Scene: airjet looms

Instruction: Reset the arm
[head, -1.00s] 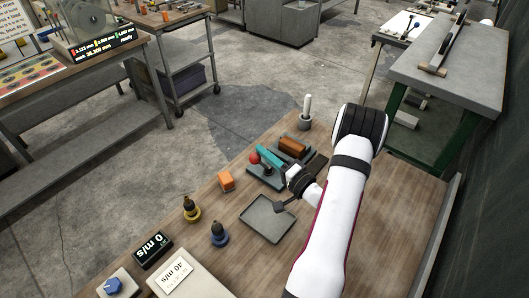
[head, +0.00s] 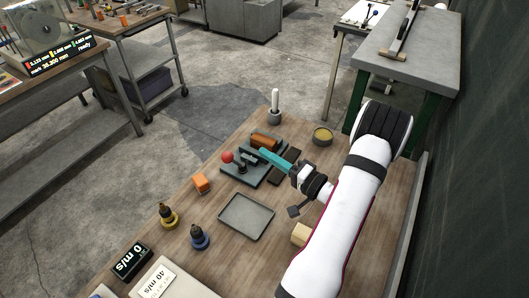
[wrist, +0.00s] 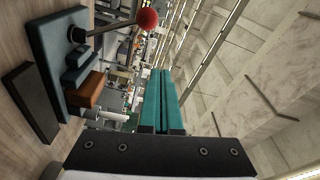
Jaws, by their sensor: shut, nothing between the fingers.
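My gripper (head: 277,161) has teal fingers, set close together, and reaches from the right over the wooden bench toward a dark fixture plate. In the wrist view the two teal fingers (wrist: 160,100) lie side by side with nothing between them. The fixture (head: 246,174) carries a lever with a red ball knob (head: 227,157) and an orange-brown block (head: 264,142). In the wrist view the red knob (wrist: 147,18) and the brown block (wrist: 87,90) are left of the fingers, apart from them.
On the bench are an empty grey tray (head: 246,217), an orange block (head: 201,183), a yellow nozzle (head: 168,215), a blue nozzle (head: 200,238), a white candle-like stick in a holder (head: 275,105), a yellow-filled dish (head: 322,135) and a light wooden block (head: 301,234). A green-legged table (head: 420,50) stands behind.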

